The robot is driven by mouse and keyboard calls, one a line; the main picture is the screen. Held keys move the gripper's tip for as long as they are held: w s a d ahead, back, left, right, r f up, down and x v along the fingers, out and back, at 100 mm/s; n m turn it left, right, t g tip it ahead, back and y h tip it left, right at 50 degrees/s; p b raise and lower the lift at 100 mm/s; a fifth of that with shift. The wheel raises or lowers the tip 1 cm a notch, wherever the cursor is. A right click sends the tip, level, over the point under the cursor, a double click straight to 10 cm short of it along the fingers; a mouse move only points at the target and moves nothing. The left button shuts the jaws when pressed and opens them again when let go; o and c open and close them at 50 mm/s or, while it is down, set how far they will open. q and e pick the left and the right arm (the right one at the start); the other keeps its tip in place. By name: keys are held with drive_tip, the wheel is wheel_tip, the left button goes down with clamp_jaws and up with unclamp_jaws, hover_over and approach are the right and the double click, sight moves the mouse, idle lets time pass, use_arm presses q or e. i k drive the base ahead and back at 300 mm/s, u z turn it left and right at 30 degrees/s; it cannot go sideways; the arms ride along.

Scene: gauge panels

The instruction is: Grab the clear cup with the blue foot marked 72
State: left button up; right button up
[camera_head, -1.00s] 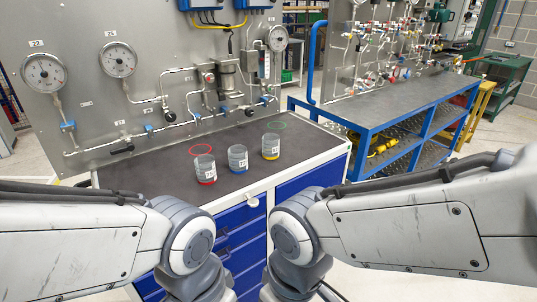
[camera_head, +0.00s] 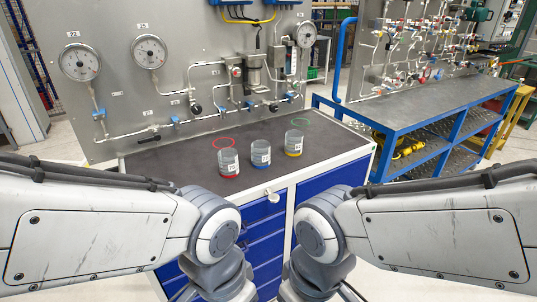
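The clear cup with the blue foot (camera_head: 261,154) stands upright on the dark bench top (camera_head: 180,168), in the middle of a row of three. Its white label is too small to read for sure. A clear cup with a red foot (camera_head: 229,163) stands to its left, and one with a yellow foot (camera_head: 293,143) to its right and a little farther back. The cups stand apart. Both my arms come in low at the front, with their joints near the bench's front edge; neither gripper shows in the picture.
A steel panel with gauges (camera_head: 149,51), pipes and valves rises behind. Blue drawers (camera_head: 329,182) are below. A blue-framed table (camera_head: 420,105) stands to the right.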

sight(261, 154)
drive_tip(key=z, duration=0.45)
drive_tip(key=i, duration=1.05)
drive_tip(key=u, duration=0.75)
drive_tip(key=i, duration=0.3)
drive_tip(key=u, duration=0.35)
